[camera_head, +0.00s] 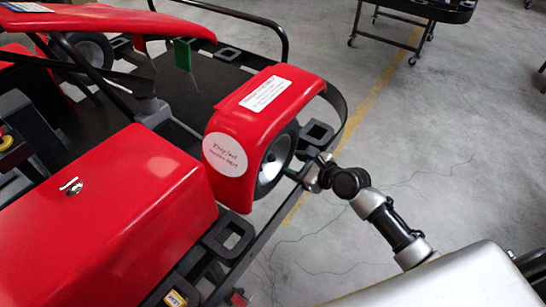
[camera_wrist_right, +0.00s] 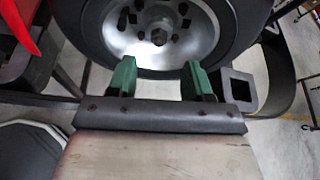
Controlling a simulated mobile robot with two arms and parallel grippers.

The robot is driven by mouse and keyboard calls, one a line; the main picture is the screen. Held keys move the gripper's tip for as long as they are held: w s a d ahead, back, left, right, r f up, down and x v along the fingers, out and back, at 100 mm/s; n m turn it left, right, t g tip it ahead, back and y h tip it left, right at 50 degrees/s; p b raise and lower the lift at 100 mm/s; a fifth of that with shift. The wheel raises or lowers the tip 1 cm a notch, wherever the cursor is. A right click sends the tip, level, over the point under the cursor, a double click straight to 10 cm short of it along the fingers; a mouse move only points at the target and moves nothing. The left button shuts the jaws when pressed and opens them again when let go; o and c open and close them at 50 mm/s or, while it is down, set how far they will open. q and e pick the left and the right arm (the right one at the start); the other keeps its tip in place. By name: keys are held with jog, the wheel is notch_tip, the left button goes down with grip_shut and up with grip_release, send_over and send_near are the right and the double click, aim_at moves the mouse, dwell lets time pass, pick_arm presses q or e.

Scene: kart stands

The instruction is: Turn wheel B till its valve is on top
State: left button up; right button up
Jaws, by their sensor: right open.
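A wheel (camera_head: 274,163) with a black tyre and silver rim sits under a red fender; I cannot tell from any lettering whether it is wheel B. In the right wrist view, the lower part of a wheel's rim (camera_wrist_right: 160,45) fills the top, with a dark hub and several bolt holes. No valve can be made out. My right gripper (camera_head: 297,174) is beside the wheel's outer face. Its green fingers (camera_wrist_right: 160,82) are apart, with nothing between them, just below the rim at the tyre's lower edge. My left gripper is not in view.
The red fender (camera_head: 252,115) covers the wheel's top. A black bumper rail (camera_head: 330,102) and square tube bracket (camera_head: 318,131) stand close to the gripper; the bracket (camera_wrist_right: 238,92) is right of the fingers. Red bodywork (camera_head: 110,225) fills the left. Open floor (camera_head: 440,150) lies right.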

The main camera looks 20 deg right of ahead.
aim_at(272, 157)
jog(key=x, duration=0.9)
jog(key=c, duration=0.9)
